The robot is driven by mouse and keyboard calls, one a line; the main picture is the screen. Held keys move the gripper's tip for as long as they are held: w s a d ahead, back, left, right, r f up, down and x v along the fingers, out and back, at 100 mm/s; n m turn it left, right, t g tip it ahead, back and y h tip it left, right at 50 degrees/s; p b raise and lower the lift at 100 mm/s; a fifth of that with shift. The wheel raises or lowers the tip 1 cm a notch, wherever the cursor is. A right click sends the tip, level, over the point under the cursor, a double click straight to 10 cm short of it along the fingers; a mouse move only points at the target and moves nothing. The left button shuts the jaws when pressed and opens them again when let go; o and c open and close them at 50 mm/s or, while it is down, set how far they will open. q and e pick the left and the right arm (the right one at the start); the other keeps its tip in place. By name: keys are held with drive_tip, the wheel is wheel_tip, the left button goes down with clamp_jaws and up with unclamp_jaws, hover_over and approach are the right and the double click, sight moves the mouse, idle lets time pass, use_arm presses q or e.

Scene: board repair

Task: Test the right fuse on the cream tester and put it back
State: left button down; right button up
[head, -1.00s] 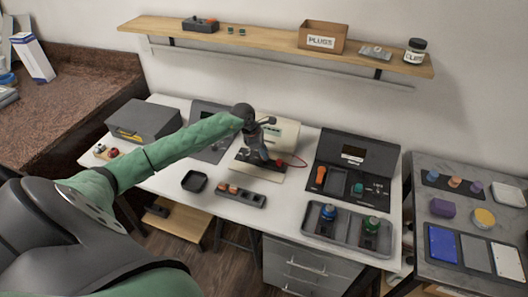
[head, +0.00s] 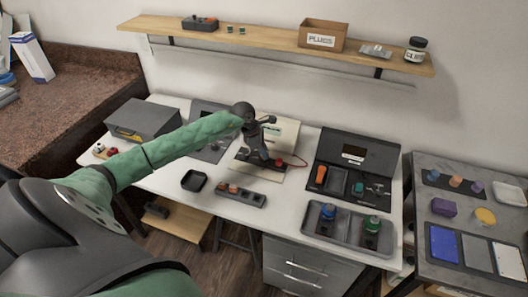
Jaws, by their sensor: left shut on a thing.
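My left gripper (head: 265,156) is low over the front of the tester, pointing down. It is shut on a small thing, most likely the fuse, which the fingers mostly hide. Whether it touches the tester's contacts is too small to tell. A black open unit (head: 378,155) stands to the right, with an orange piece (head: 321,174) and a green piece (head: 358,188) in it. My right gripper is out of view.
A dark holder (head: 254,200) with orange-brown pieces and a small black dish (head: 194,181) lie in front of the tester. A grey tray (head: 346,232) with a blue and a green knobbed part is at the front right. A grey box (head: 144,119) stands at the left.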

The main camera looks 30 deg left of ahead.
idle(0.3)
use_arm(q)
drive_tip(key=shift+b, duration=0.35)
idle(0.8)
drive_tip(key=shift+f+b, duration=0.55)
drive_tip(key=shift+b, duration=0.55)
idle(1.0)
drive_tip(key=shift+f+b, duration=0.45)
drive_tip(key=shift+f, duration=0.05)
idle(0.9)
drive_tip(key=c, duration=0.9)
unclamp_jaws()
drive_tip(key=shift+c, duration=0.2)
